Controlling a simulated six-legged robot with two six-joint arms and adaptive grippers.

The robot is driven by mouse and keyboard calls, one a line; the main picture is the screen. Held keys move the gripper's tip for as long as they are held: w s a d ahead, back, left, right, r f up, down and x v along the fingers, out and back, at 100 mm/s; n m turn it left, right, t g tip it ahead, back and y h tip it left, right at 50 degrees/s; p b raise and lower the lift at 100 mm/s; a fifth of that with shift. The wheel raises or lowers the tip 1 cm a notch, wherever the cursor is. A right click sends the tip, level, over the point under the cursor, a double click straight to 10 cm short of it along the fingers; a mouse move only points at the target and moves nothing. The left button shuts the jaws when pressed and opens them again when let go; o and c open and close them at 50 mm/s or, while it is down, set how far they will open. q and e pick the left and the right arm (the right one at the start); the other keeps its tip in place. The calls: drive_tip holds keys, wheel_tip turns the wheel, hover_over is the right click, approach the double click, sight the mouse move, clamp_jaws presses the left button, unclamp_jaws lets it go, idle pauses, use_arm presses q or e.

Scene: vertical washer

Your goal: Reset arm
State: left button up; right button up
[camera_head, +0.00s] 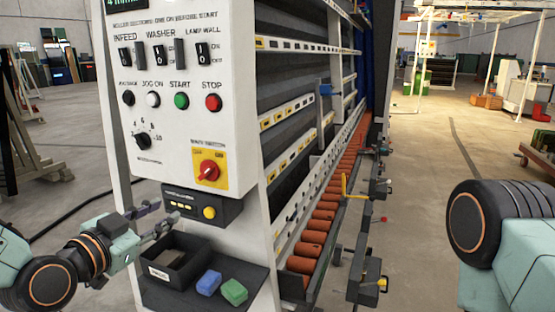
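My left gripper (164,214) comes in from the left, its two fingers spread apart and nothing between them. It is in front of the lower part of the white washer control panel (180,90), beside a dark box with a yellow button (208,212). Whether it touches that box I cannot tell. My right arm (500,235) shows at the right edge, but its gripper is out of the picture.
Below the panel, a dark shelf carries an open black bin (177,262), a blue block (208,283) and a green block (234,292). The washer's row of orange rollers (312,238) runs back to the right.

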use_arm(q)
drive_tip(key=s+f+n+g+y, duration=0.1)
drive_tip(key=s+f+n+g, duration=0.25)
drive_tip(key=f, duration=0.35)
drive_tip(key=s+d+f+n+g+y, duration=0.1)
drive_tip(key=s+f+n+g, duration=0.1)
drive_tip(key=s+f, duration=0.35)
drive_tip(key=s+f+n+g+y, duration=0.1)
drive_tip(key=s+f+n+g, duration=0.15)
drive_tip(key=f, duration=0.65)
drive_tip(key=s+f+g, duration=0.2)
drive_tip(key=s+f, duration=0.3)
drive_tip(key=s, duration=0.3)
drive_tip(key=s+f+g+y, duration=0.1)
drive_tip(key=s+f+g, duration=0.2)
drive_tip(key=s+f, duration=0.2)
drive_tip(key=s+f+g, duration=0.2)
drive_tip(key=s+f, duration=0.3)
drive_tip(key=s, duration=0.6)
drive_tip(key=shift+s+d+n+g+y, duration=0.15)
drive_tip(key=shift+d+n+g+y, duration=0.15)
drive_tip(key=shift+g+y, duration=0.1)
drive_tip(key=shift+f, duration=0.1)
